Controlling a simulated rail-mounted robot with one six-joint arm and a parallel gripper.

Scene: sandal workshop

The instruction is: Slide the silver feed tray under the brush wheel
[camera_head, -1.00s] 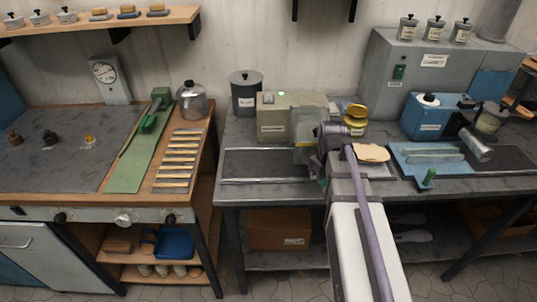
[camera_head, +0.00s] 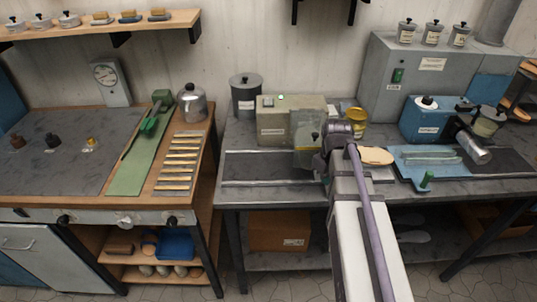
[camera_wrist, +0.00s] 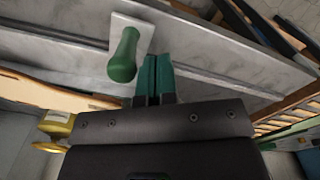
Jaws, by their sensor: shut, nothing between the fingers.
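My gripper is mostly hidden behind my own arm in the head view. In the wrist view its green fingertips (camera_wrist: 155,75) are together and empty, close beside a green handle (camera_wrist: 124,56) on a pale plate. I cannot tell whether they touch. A silver surface (camera_head: 380,172), probably the feed tray, shows just right of my arm, with a tan sole (camera_head: 377,156) at its far side. I cannot clearly pick out the brush wheel. A grey-green machine (camera_head: 275,125) with a clear guard (camera_head: 306,150) stands left of my wrist.
A yellow jar (camera_head: 355,116) stands behind my wrist. A dark strip with silver rails (camera_head: 270,183) lies clear left of my arm.

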